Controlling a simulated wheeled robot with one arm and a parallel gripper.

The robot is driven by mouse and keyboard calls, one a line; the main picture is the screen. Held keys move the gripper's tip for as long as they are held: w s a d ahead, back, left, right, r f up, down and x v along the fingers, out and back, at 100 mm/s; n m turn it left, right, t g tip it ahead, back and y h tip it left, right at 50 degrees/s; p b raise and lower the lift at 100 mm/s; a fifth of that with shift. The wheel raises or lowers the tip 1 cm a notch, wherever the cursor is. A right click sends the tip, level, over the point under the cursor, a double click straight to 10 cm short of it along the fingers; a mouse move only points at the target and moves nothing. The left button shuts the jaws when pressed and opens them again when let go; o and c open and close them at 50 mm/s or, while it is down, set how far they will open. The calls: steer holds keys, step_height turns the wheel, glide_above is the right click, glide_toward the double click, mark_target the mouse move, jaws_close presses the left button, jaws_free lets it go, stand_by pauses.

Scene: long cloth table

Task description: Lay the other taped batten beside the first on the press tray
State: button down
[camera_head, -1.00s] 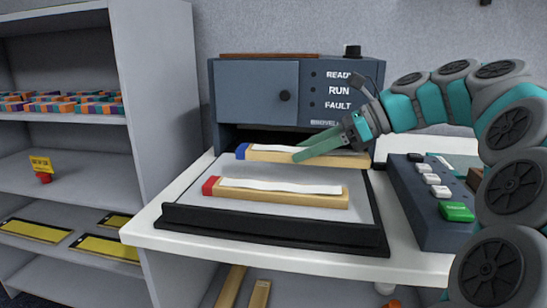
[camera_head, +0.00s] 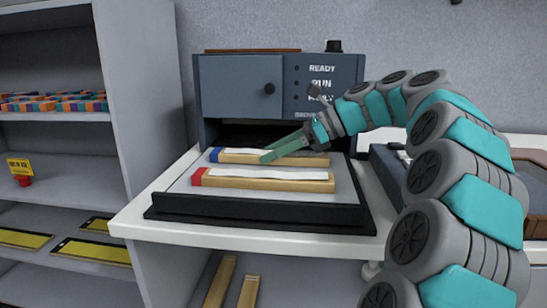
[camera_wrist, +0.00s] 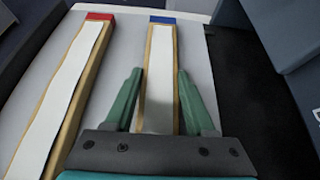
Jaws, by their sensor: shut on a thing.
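The red-ended batten (camera_head: 263,178), with a white strip along its top, lies on the grey press tray (camera_head: 258,211). The blue-ended batten (camera_head: 234,156), also with a white strip, is just behind it and roughly parallel, with a gap between them. My gripper (camera_head: 268,156) is shut on the blue-ended batten near its middle. In the wrist view, its green fingers (camera_wrist: 159,73) stand either side of this batten (camera_wrist: 160,55), right of the red-ended one (camera_wrist: 68,85). I cannot tell whether the blue-ended batten touches the tray.
The dark press cabinet (camera_head: 245,88) stands right behind the tray, with a dark opening low in its front. A button console (camera_head: 385,165) is to the right, partly hidden by my arm. Grey shelving (camera_head: 140,95) stands at the left. Two more wooden battens (camera_head: 221,282) are below the table.

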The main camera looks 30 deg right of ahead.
mark_target(305, 154)
steer(key=shift+c, duration=1.2)
jaws_free()
steer(key=shift+r, duration=0.1)
steer(key=shift+s+d+r, duration=0.15)
steer(key=shift+d+r, duration=0.05)
steer(key=shift+d, duration=0.1)
steer(key=shift+p+v, duration=0.5)
steer(key=shift+v, duration=2.9)
